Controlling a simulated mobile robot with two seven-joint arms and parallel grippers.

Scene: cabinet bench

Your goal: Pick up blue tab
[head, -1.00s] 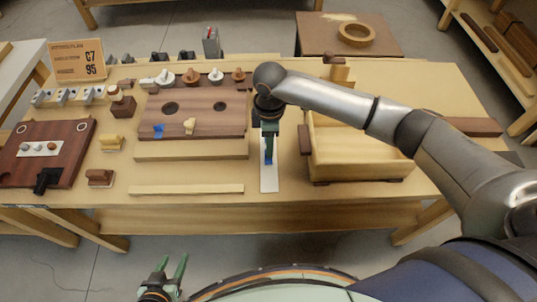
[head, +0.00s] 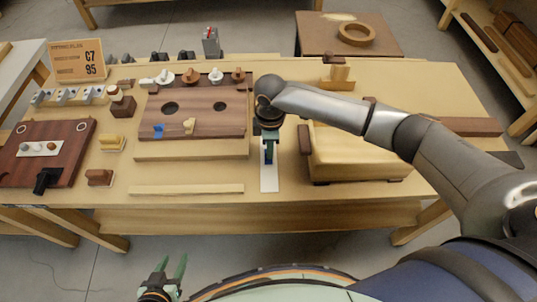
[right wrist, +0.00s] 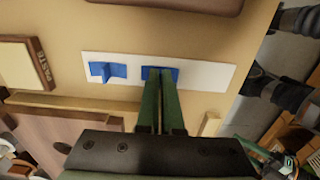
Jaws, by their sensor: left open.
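A white strip (head: 269,182) lies on the bench left of the wooden tray. The right wrist view shows the strip (right wrist: 210,74) with two blue tabs. One blue tab (right wrist: 106,71) stands free near the strip's left end. The other blue tab (right wrist: 174,75) is at the fingertips of my right gripper (right wrist: 160,74). The right fingers point down and are close together around its upright part, hiding much of it. The tab appears still at the strip. The head view shows the right gripper (head: 269,158) over the strip. My left gripper (head: 171,268) is open and empty in front of the bench.
A wooden tray (head: 350,165) stands right of the strip. A brown board (head: 215,118) with two dark holes and a small blue piece (head: 158,131) lies left. A dark red board (head: 65,165) is far left. A pale wooden bar (head: 190,189) lies near the front edge.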

